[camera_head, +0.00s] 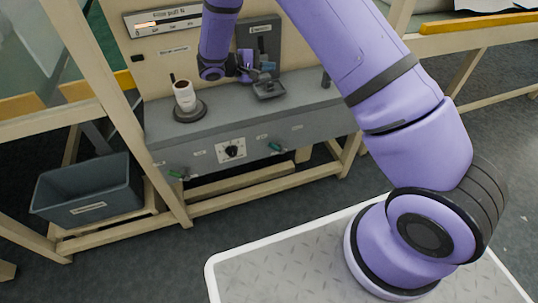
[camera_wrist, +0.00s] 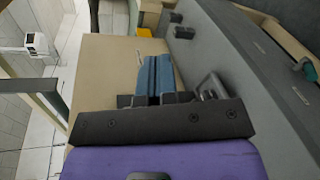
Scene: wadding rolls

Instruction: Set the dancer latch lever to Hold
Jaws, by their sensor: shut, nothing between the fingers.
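My gripper (camera_head: 267,69) is over the grey bench top, just in front of an upright grey plate (camera_head: 265,33) with a small label. In the wrist view its two blue fingers (camera_wrist: 155,76) lie together, shut and empty. A dark tray-like part (camera_head: 269,88) sits just below the fingers. Two green-handled levers stick out of the bench front, one at left (camera_head: 178,174) and one at right (camera_head: 276,147); one green handle (camera_wrist: 305,69) also shows in the wrist view. The labels are too small to read, so I cannot tell which lever is the dancer latch.
A white roll (camera_head: 184,97) stands on a dark round base at the bench's left. A black knob (camera_head: 232,151) is on the front panel. A blue-grey bin (camera_head: 87,190) stands at lower left. Beige frame posts (camera_head: 117,113) flank the bench. A grey loop (camera_wrist: 211,86) is close beside my fingers.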

